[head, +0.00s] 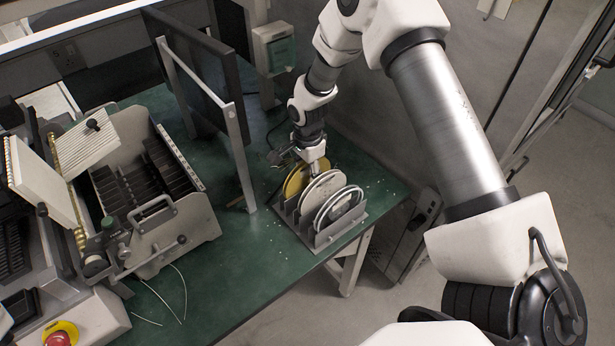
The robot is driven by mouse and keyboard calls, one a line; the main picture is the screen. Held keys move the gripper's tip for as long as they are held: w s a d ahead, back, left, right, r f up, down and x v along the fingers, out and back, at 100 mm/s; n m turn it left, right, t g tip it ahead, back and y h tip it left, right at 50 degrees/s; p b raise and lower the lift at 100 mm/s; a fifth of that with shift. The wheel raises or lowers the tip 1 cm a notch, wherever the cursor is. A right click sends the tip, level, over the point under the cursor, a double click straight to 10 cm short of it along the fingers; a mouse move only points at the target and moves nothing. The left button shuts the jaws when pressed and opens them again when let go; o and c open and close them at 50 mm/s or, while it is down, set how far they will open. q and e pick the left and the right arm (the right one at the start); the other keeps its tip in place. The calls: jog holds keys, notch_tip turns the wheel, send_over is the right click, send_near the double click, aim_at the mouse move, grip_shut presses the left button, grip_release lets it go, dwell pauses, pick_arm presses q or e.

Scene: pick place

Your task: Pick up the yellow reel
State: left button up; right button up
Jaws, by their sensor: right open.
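The yellow reel (292,181) stands upright in the leftmost, rear slot of a grey rack (318,239) on the green table. Two whitish reels stand in the same rack in front of it, a plain one (322,190) and a rimmed one (338,208). My right gripper (313,163) is above the rack, pointing down, right at the top of the yellow reel. Its fingers are small here and partly merge with the reels, and I cannot tell whether they touch the yellow reel. It is open. My left gripper is not in view.
A metal frame with a dark panel (193,75) stands left of the rack. A grey machine with an open lid (165,215) fills the table's left side. Thin white wires (170,300) lie on the table front. Bare green table (235,265) lies between machine and rack.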

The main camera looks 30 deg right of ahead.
jog(key=shift+s+a+r, duration=0.1)
jog(key=shift+c, duration=0.7)
grip_shut()
jog(key=shift+r, duration=0.1)
